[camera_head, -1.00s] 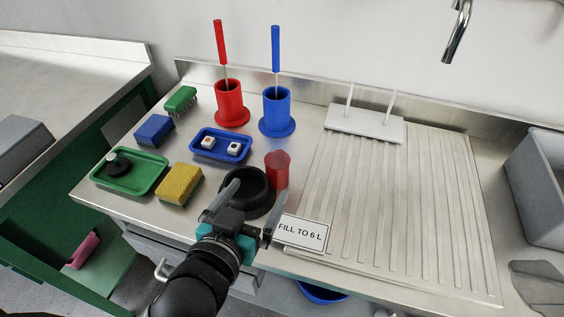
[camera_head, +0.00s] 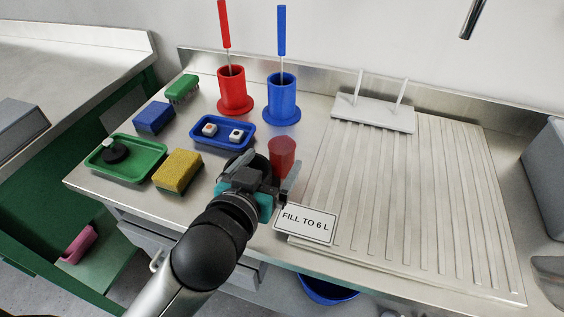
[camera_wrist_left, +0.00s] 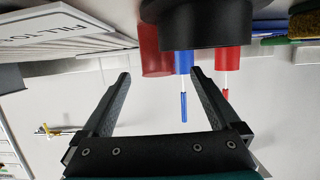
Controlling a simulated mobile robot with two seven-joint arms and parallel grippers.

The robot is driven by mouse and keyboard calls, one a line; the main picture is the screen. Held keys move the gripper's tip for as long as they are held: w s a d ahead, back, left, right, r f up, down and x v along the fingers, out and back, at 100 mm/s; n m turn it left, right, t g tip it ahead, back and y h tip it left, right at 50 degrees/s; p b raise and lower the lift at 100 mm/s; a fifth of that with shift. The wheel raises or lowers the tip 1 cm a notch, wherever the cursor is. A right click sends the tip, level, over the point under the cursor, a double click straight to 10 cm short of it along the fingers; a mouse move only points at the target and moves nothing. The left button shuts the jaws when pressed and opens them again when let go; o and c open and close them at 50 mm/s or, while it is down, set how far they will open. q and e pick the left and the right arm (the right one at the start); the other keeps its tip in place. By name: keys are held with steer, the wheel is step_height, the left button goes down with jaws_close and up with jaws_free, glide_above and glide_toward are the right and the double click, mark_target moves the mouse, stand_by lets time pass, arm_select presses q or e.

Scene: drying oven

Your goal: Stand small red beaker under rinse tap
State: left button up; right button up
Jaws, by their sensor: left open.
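My left gripper (camera_head: 268,182) is open and empty, low at the front of the dish and beaker. In the left wrist view its two fingers (camera_wrist_left: 160,75) are spread, with the beaker ahead between their lines and apart from them. A metal tap (camera_head: 472,18) hangs at the top right, mostly cut off. My right gripper is not in view.
The ribbed drainboard (camera_head: 400,215) is clear, with a white pronged rack (camera_head: 372,112) behind. Red (camera_head: 235,92) and blue (camera_head: 282,100) brush holders, a blue tray (camera_head: 222,146) and a yellow sponge (camera_head: 177,171) stand left.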

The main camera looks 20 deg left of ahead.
mark_target(285, 143)
arm_select(q)
steer(key=shift+w+f+b, duration=0.25)
steer(key=shift+w+b, duration=0.05)
steer(key=shift+w, duration=0.4)
steer(key=shift+x, duration=1.1)
steer(key=shift+b+x, duration=0.7)
steer(key=shift+x, duration=0.2)
steer(key=shift+w+d+b, duration=0.15)
steer(key=shift+w+b, duration=0.15)
steer(key=shift+w, duration=0.45)
steer(key=shift+b+x, duration=0.35)
steer(key=shift+x, duration=0.65)
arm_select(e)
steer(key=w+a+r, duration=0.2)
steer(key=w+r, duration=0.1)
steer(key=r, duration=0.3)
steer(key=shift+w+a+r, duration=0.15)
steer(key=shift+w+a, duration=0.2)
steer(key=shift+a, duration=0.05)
arm_select(q)
steer(key=shift+c, duration=0.3)
jaws_close()
steer(key=shift+r, duration=0.1)
